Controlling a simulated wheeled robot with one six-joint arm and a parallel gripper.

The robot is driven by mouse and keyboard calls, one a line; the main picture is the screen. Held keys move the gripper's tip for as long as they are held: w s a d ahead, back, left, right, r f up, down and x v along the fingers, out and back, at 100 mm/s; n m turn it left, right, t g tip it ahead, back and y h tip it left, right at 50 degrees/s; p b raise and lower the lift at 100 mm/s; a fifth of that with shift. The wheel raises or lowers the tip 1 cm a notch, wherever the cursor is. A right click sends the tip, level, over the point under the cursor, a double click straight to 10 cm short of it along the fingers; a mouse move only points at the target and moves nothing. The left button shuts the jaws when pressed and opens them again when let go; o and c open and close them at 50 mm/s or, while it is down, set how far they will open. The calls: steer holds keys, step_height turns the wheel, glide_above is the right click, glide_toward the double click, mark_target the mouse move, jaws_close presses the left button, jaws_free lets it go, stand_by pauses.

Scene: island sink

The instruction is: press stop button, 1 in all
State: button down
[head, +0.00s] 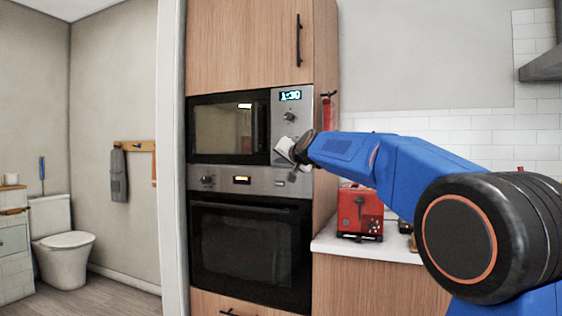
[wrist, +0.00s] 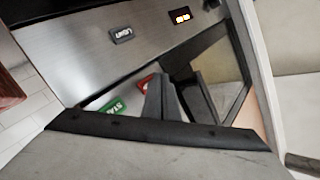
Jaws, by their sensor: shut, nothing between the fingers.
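The microwave (head: 228,128) is built into a wooden cabinet, with its control panel (head: 291,109) on the right side and a lit clock reading 1:30. In the wrist view a red button (wrist: 145,82) shows beside a green START button (wrist: 115,106); the red one is partly hidden by my fingers, so its label cannot be read. My gripper (head: 290,152) is at the lower part of the panel and covers the buttons in the head view. In the wrist view my gripper (wrist: 163,88) is shut and empty, its tips right by the red button. Contact cannot be told.
The oven (head: 250,245) sits below the microwave, with a small orange display that also shows in the wrist view (wrist: 181,16). A LIGHT button (wrist: 122,35) is near it. A red appliance (head: 359,211) stands on the white counter (head: 335,246) at right.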

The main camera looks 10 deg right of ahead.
steer(key=shift+w+d, duration=0.1)
stand_by(0.6)
steer(key=shift+w+d, duration=0.2)
steer(key=shift+w, duration=0.05)
steer(key=shift+w+d, duration=0.15)
steer(key=shift+w, duration=0.1)
stand_by(0.8)
steer(key=shift+s, duration=0.1)
stand_by(0.3)
steer(key=shift+s+a, duration=0.45)
steer(key=shift+s, duration=0.05)
steer(key=s+a, duration=0.1)
steer(key=s, duration=0.1)
steer(key=s+a, duration=0.2)
stand_by(0.6)
stand_by(0.6)
